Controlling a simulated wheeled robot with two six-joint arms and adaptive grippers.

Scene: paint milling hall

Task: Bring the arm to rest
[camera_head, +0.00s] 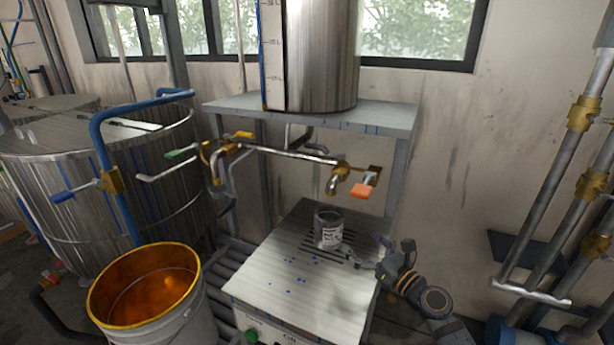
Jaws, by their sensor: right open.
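My right arm comes in from the lower right. Its right gripper (350,256) is open, low over the top of the bench (290,290), just right of and in front of a small grey can with a white label (328,230). The can stands upright on the slotted grate in the bench top. The gripper's fingertips are close to the can's lower right side; I cannot tell whether they touch it. My left gripper is not in view.
A tap with an orange handle (364,190) hangs above the can, below a steel tank (320,50) on a grey shelf (385,115). A bucket with orange liquid (155,330) stands left. Pipes with brass fittings (583,112) line the right wall.

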